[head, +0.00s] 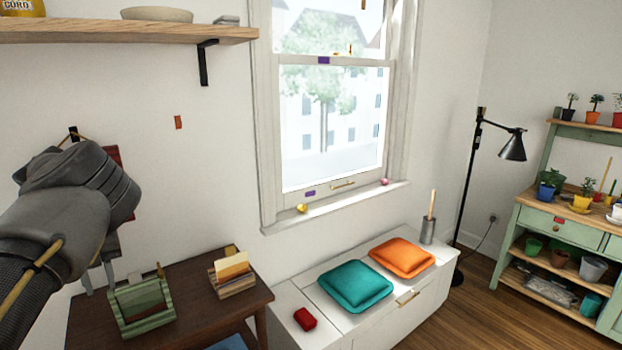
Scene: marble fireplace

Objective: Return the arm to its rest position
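My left arm comes in from the left edge, dark grey and bent downward at the wrist. My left gripper (99,279) hangs partly hidden behind the wrist, with its two grey fingers pointing down and apart. Nothing shows between the fingers. They appear just above or behind the left end of the dark wooden table (195,322), next to a green box (142,306); I cannot tell the exact gap. My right arm and gripper are out of view.
A wooden holder (232,284) with cards stands on the table. A wooden shelf (130,33) juts out above. A white bench (372,318) carries teal (355,286) and orange (402,257) cushions and a red object (305,319). A floor lamp (512,147) and green plant stand (560,223) are right.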

